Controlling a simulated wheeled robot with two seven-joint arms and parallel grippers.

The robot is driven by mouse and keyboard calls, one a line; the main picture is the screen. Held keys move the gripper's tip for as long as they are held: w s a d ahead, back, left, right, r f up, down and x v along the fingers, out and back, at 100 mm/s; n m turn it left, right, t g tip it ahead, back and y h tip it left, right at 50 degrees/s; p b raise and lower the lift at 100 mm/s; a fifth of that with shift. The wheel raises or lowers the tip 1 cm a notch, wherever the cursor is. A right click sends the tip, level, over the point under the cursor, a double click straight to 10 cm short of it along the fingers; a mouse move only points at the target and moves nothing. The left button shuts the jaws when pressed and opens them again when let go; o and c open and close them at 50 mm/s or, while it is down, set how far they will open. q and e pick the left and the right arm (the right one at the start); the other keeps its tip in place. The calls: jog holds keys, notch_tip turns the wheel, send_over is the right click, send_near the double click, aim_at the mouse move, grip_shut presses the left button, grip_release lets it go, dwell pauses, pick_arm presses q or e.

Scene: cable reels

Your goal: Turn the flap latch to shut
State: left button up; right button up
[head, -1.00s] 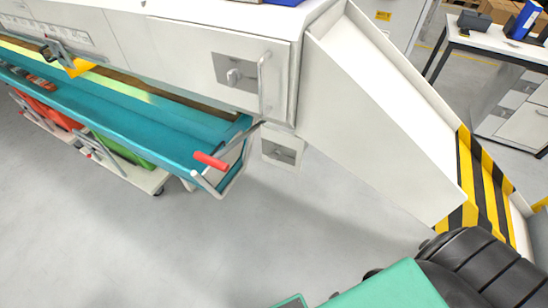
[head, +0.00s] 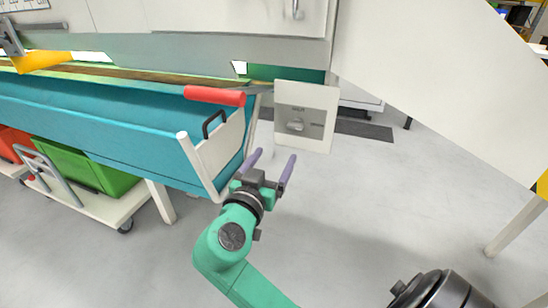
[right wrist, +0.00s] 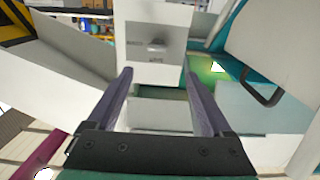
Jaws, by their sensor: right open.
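The latch (head: 296,125) is a small grey handle on a pale square plate (head: 317,97) hanging below the white housing. Its handle looks roughly horizontal. The latch (right wrist: 157,45) also shows in the right wrist view, ahead of the fingers, on the plate (right wrist: 135,30). My right gripper (head: 271,165) is open and empty, below and left of the plate and apart from it. In the right wrist view my right gripper (right wrist: 157,82) has its two purple fingers spread, with the plate beyond them. My left gripper is not in view.
A blue trough (head: 110,125) ends just left of my right gripper, with a white end panel (head: 219,147) and a red-gripped lever (head: 214,96). A white chute (head: 440,80) slopes down at the right. A trolley with a green bin (head: 85,165) stands at the left. Floor right of my gripper is clear.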

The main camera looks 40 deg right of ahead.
aim_at(294, 127)
jog(key=x, duration=1.4)
jog(key=shift+d+r, duration=0.15)
jog(key=shift+d, duration=0.3)
jog(key=shift+s, duration=0.1)
jog(key=shift+c, duration=0.2)
grip_shut()
